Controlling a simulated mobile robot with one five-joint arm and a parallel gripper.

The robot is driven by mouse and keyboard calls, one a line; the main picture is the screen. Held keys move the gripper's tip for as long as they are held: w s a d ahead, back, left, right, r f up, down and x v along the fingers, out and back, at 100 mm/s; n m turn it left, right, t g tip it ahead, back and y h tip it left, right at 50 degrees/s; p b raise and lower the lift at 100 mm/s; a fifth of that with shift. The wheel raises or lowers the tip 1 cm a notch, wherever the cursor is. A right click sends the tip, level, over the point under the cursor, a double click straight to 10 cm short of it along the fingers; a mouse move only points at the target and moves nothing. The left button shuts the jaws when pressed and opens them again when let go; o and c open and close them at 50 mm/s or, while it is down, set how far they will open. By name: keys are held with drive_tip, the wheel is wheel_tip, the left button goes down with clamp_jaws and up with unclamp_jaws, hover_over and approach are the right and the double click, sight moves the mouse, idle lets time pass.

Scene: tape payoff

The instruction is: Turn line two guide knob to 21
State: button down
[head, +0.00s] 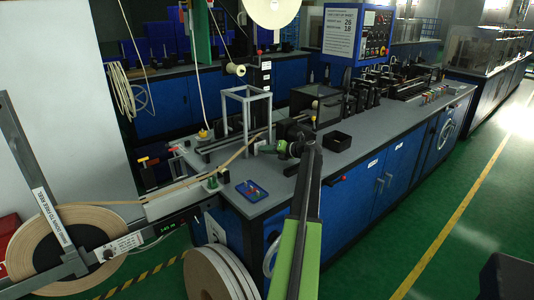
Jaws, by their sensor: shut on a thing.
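My arm reaches up from the bottom centre over the grey bench top (388,120). My gripper (283,149) is small in view, at the front of the tape guide mechanism. It is shut on a knob there, which the gripper and my wrist mostly hide. No scale or number can be read at the knob. A white sign (340,32) on the back panel carries printed text with large figures that look like 26 and 18. Pale tape (241,150) runs across the guide at the left.
A blue tray (252,190) with small coloured parts lies near the bench's front left corner. A green knob (212,183) stands left of it. A black open box (337,141) is right of my gripper. A large tape reel (70,245) is at lower left.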

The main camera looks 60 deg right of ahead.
drive_tip(key=shift+s+d+m+y, duration=0.1)
drive_tip(key=shift+m+y, duration=0.2)
drive_tip(key=shift+m, duration=0.1)
idle(0.3)
drive_tip(key=c, duration=1.5)
unclamp_jaws()
drive_tip(key=shift+c, duration=0.2)
